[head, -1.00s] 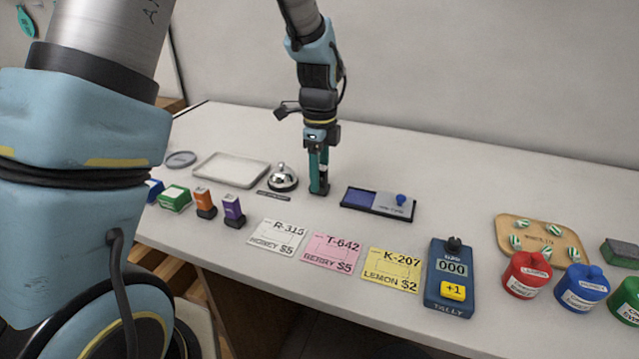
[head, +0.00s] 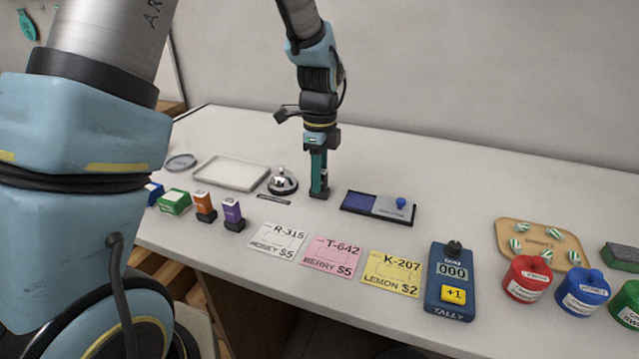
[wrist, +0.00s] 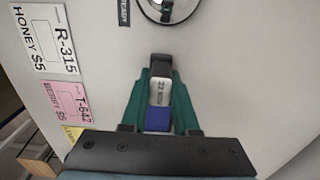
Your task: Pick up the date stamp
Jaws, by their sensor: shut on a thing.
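My gripper (head: 319,192) points straight down at the counter, between the bell and the ink pad. In the wrist view its green fingers (wrist: 160,98) are shut on the date stamp (wrist: 161,92). The stamp has a black end, a white label with small print and a blue part nearer the palm. In the head view the fingers mostly hide the stamp, and its lower end is at or very near the counter top. I cannot tell whether it touches.
A silver bell (head: 283,181) stands close left of my gripper, and an ink pad (head: 378,206) lies close right. Nearer are orange (head: 204,205) and purple (head: 233,213) stamps, price cards (head: 331,256) and a tally counter (head: 451,283). The counter behind is clear.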

